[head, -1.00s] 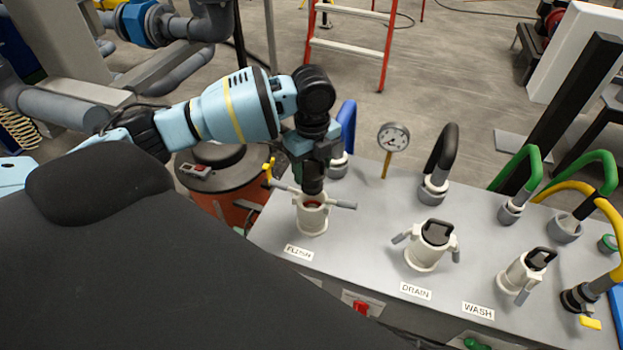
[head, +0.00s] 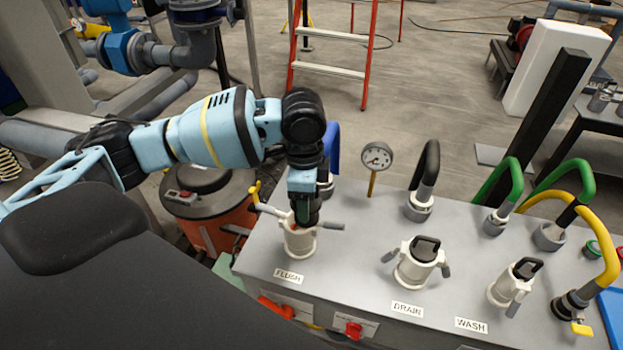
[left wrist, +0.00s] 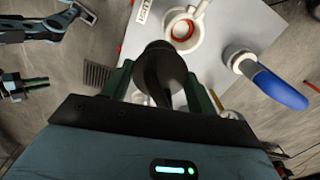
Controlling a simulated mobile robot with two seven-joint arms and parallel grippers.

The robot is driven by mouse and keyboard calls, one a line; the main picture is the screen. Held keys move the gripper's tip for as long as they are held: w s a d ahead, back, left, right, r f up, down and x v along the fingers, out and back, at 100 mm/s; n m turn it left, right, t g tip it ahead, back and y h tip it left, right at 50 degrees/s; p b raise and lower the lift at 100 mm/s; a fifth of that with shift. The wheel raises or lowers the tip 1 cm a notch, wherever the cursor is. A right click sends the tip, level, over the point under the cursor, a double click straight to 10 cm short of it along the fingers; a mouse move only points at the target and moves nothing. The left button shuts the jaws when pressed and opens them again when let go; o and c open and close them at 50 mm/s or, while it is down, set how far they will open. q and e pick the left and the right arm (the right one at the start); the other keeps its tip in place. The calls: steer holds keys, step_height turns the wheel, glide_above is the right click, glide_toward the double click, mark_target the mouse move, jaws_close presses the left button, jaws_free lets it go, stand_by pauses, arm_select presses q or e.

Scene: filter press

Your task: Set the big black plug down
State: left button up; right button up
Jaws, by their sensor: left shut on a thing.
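My left gripper (head: 305,190) is above the FLUSH coupling (head: 300,243), a white socket with side levers on the grey panel. In the left wrist view its green fingers (left wrist: 160,85) are shut on the big black plug (left wrist: 158,62), which is round and dark. In the head view the plug is largely hidden by the gripper. The coupling's mouth (left wrist: 182,30) is open with a red ring inside, and the plug appears above it. Whether they touch is unclear. Parts that look like my right arm (left wrist: 45,28) show in the left wrist view; its jaws are unclear.
The DRAIN coupling (head: 415,265) and WASH coupling (head: 512,285) hold black plugs. Behind them stand a gauge (head: 377,156) and black (head: 425,170), blue (left wrist: 275,90), green and yellow hoses. An orange drum (head: 205,228) stands left of the panel (head: 350,265).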

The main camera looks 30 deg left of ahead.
arm_select(q)
steer(key=s+d+n, duration=0.4)
steer(key=s+n, duration=0.3)
steer(key=n, duration=0.6)
steer(key=shift+s+r, duration=0.15)
steer(key=shift+r, duration=0.25)
steer(key=shift+d, duration=0.15)
